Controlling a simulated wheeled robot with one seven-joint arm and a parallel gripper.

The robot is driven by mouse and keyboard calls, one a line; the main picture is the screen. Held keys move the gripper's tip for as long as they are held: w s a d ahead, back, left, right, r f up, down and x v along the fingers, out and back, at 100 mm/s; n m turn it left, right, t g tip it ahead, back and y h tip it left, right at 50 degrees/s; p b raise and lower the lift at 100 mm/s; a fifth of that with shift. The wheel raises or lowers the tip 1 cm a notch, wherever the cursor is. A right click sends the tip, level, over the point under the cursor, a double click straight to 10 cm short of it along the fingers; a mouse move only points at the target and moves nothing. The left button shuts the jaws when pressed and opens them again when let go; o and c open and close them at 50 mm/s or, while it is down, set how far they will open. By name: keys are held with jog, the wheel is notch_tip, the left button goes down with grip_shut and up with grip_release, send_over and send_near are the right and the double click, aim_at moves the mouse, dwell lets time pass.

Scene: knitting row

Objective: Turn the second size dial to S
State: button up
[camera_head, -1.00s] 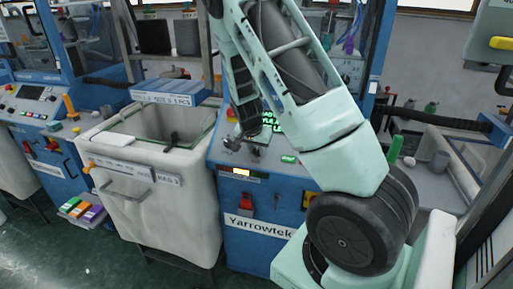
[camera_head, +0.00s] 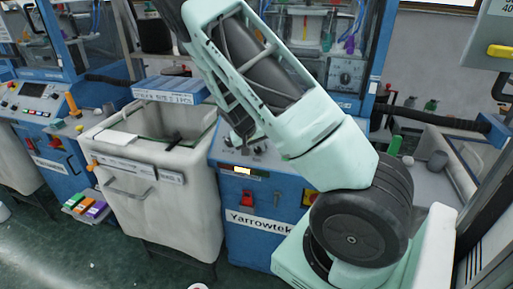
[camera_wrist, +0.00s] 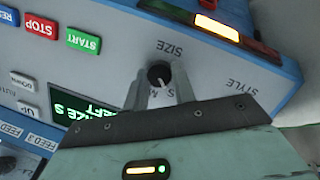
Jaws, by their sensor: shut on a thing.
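The size dial (camera_wrist: 158,72) is a small black knob with a white pointer on a grey panel, below the upside-down word SIZE in the wrist view. The letters S and M show beside its pointer side, partly between my fingers; the exact setting is hard to tell. My gripper (camera_wrist: 160,88) is shut on the dial, one finger on each side. In the head view my arm hides the dial, above the blue Yarrowtek cabinet (camera_head: 235,190).
START (camera_wrist: 83,40), STOP (camera_wrist: 41,27) and other buttons lie left of the dial in the wrist view. The STYLE label (camera_wrist: 240,87) is to its right, its dial not visible. An amber light (camera_wrist: 217,28) is lit. A white bin (camera_head: 155,215) stands left of the cabinet.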

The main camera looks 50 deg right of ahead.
dwell(0.4)
jog(key=o, duration=1)
jog(key=b+v, duration=0.1)
jog(key=v, duration=1.6)
jog(key=shift+a, duration=0.15)
jog(key=shift+a+r, duration=0.1)
